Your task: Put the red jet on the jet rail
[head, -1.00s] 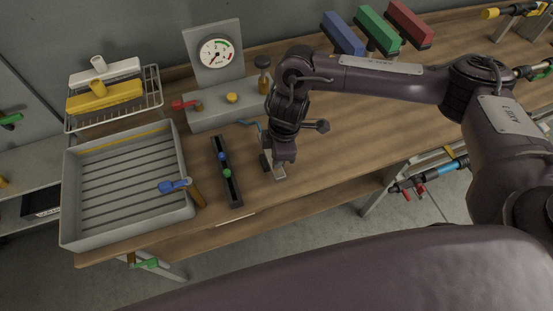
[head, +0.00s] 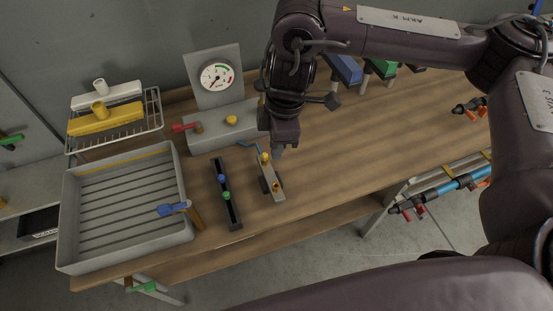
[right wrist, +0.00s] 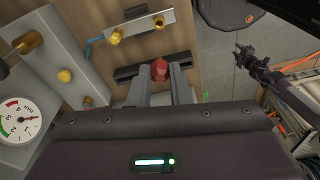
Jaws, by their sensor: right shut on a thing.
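The red jet (right wrist: 160,70) shows in the right wrist view between my right gripper's fingers (right wrist: 160,84), which are shut on it. In the head view my right gripper (head: 278,150) hangs above the bench by the grey plate; the red jet is hidden there. The jet rail (head: 227,194), a long dark bar, lies on the bench left of the gripper. It carries a blue jet (head: 222,178) and a green jet (head: 226,196).
A grey plate (head: 264,181) with brass fittings stands right of the rail; it also shows in the right wrist view (right wrist: 140,27). A grey tray (head: 182,239) is left of the rail. A gauge unit (head: 195,138) stands behind.

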